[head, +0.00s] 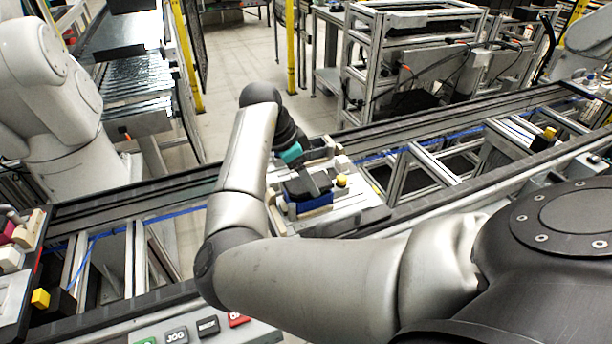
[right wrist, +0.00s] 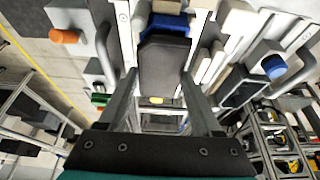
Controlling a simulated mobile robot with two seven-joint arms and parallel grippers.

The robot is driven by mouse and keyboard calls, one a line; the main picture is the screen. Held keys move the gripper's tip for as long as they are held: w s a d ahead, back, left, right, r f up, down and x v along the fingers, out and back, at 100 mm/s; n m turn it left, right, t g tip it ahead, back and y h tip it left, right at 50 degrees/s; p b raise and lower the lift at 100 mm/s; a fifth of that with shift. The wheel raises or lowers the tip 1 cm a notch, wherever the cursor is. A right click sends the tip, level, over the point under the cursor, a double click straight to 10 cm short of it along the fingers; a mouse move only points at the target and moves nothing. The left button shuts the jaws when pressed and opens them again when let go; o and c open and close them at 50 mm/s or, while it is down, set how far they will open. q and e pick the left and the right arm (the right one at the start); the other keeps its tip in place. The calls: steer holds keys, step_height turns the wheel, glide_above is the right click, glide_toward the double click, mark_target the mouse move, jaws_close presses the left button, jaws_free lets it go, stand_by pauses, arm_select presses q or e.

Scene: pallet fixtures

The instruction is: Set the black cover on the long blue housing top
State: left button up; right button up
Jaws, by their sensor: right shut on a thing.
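The black cover (head: 299,186) is a dark flat block. In the right wrist view the cover (right wrist: 165,62) lies between the two fingertips of my right gripper (right wrist: 160,78), which is shut on it. In the head view my right gripper (head: 312,186) reaches down to it from the upper left. The blue housing (head: 313,204) shows just below the cover, on a light pallet plate. In the right wrist view the blue housing (right wrist: 168,22) shows beyond the cover's far end. The cover hides most of its top, and I cannot tell whether they touch. My left gripper is out of view.
The pallet plate (head: 345,211) also carries a yellow knob (head: 342,181) and pale blocks around the housing. It sits on a conveyor with dark rails (head: 455,120). A button panel (head: 205,328) is at the front. The wrist view shows an orange knob (right wrist: 64,37) and a blue knob (right wrist: 274,66).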

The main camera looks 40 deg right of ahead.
steer(key=shift+f, duration=0.6)
stand_by(0.3)
steer(key=o, duration=1.4)
steer(key=p+v, duration=0.1)
steer(key=v, duration=1.4)
steer(key=shift+a, duration=0.1)
